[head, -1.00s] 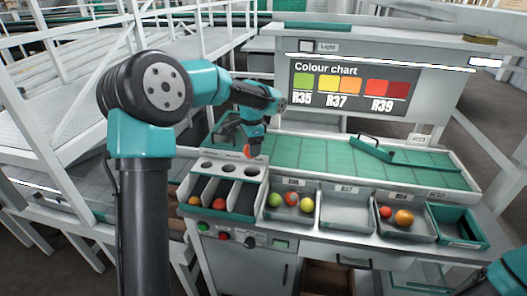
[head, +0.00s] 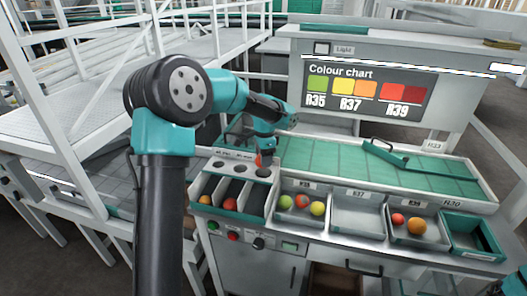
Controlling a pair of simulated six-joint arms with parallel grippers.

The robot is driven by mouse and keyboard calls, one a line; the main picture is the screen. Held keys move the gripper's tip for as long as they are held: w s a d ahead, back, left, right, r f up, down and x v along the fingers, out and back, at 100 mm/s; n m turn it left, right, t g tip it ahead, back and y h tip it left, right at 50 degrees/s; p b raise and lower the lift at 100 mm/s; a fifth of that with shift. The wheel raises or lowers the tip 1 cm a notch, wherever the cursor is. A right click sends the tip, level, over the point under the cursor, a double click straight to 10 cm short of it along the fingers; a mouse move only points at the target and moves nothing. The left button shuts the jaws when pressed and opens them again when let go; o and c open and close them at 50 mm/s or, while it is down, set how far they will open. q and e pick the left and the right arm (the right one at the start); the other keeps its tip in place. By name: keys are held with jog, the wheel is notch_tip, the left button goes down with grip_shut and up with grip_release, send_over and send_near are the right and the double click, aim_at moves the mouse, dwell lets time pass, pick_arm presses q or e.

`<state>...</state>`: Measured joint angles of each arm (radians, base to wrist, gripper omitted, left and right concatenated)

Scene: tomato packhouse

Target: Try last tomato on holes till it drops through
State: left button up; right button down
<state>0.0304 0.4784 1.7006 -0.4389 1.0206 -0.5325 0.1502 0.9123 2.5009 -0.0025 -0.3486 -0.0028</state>
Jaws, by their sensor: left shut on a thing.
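My left gripper (head: 264,155) is shut on a small red-orange tomato (head: 259,161), partly hidden by the fingers. It holds the tomato at the right-hand hole of the sizing plate (head: 229,165); I cannot tell whether it touches the rim. The left hole (head: 219,164) and the middle hole (head: 241,168) are clear. Below the plate are three sloping lanes: an orange tomato (head: 204,202) lies in the left one and a red tomato (head: 230,204) in the middle one. The right lane shows no tomato. My right gripper is out of view.
Right of the plate, a grey tray (head: 301,216) holds three tomatoes, the one beside it (head: 356,216) is empty, and another (head: 416,240) holds two. A teal tray (head: 473,235) stands at the far right. Behind lies a green sorting surface (head: 330,165) with a teal handled bar (head: 385,153).

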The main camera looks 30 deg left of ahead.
pick_arm(q)
jog(key=shift+f, duration=1.25)
jog(key=o, duration=0.8)
jog(key=shift+r, duration=0.15)
dwell(0.7)
jog(key=shift+w+r, duration=0.1)
jog(key=shift+r, duration=3.3)
